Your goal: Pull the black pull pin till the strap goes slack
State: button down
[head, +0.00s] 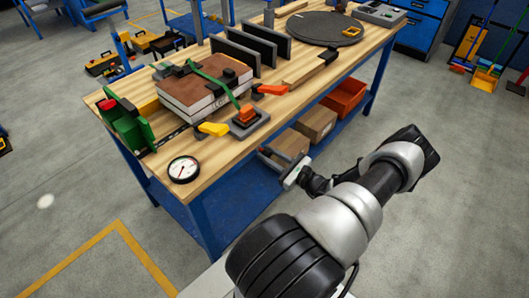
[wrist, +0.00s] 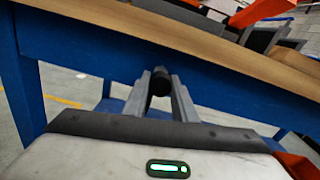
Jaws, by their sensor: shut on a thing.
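My gripper (wrist: 158,98) is shut on a small black round knob, which looks like the black pull pin (wrist: 159,81), held between its fingertips in the wrist view. In the head view my gripper (head: 266,153) is just off the bench's front edge, below the top; the pin cannot be made out there. The green strap (head: 213,82) crosses the brown sandwich panel (head: 190,97) and runs straight down to an orange buckle (head: 246,114) on a grey base. It looks taut. How the pin joins the strap is hidden.
The wooden bench (head: 225,168) has blue legs. Cardboard boxes (head: 315,123) and an orange bin (head: 344,97) stand on the lower shelf. The floor in front is clear.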

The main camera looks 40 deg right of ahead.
jog(key=shift+s, duration=0.3)
jog(key=c, duration=1.5)
grip_release()
jog(key=shift+o, duration=0.2)
jog(key=s+d, duration=0.1)
jog(key=s, duration=1.6)
jog(key=shift+s+d+b, duration=0.15)
jog(key=shift+d+b, duration=0.25)
jog(key=shift+b, duration=0.05)
